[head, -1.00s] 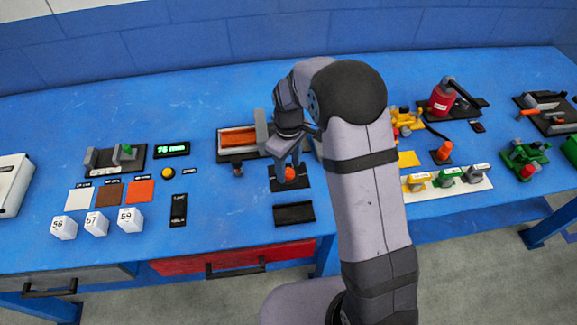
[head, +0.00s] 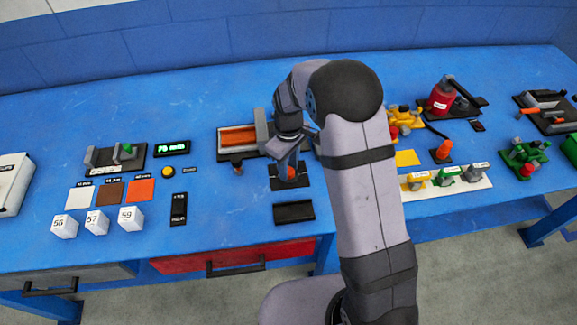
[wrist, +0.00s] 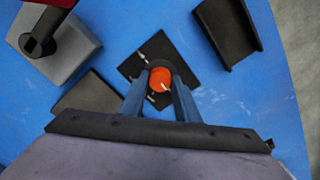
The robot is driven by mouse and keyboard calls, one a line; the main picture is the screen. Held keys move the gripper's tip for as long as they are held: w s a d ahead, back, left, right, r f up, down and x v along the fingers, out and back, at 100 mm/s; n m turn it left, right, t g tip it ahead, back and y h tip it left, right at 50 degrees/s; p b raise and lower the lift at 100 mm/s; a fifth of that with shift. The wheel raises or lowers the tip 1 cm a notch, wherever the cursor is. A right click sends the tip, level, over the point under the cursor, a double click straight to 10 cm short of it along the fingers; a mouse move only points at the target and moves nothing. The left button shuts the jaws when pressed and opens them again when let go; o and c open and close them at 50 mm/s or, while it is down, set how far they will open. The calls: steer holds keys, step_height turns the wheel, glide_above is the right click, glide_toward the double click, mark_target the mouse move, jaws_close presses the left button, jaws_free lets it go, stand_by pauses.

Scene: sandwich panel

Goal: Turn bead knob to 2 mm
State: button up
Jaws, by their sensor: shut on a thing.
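The bead knob (wrist: 160,78) is round and orange with a pale pointer mark, and stands on a dark square plate (wrist: 149,49). My gripper (wrist: 160,84) comes down over it, with one finger on each side, shut on the knob. In the head view my gripper (head: 287,171) stands over the same dark plate (head: 303,181), and its fingers largely cover the knob. The scale lettering on the plate is too small to read.
A black tray (head: 294,211) lies just in front of the plate. A dark fixture with an orange-brown panel (head: 238,136) stands behind it to the left. A green-lit display (head: 171,149) and numbered white blocks (head: 97,222) are farther left. Coloured clamps (head: 444,176) are to the right.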

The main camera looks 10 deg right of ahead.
steer(key=m+p, duration=0.1)
steer(key=m, duration=0.4)
steer(key=shift+r+m, duration=0.1)
steer(key=shift+m, duration=0.2)
steer(key=m, duration=0.5)
steer(key=shift+m+p, duration=0.35)
steer(key=shift+m, duration=0.05)
steer(key=o, duration=1)
steer(key=shift+o, duration=0.2)
steer(key=shift+r+b, duration=0.8)
steer(key=shift+r, duration=2.85)
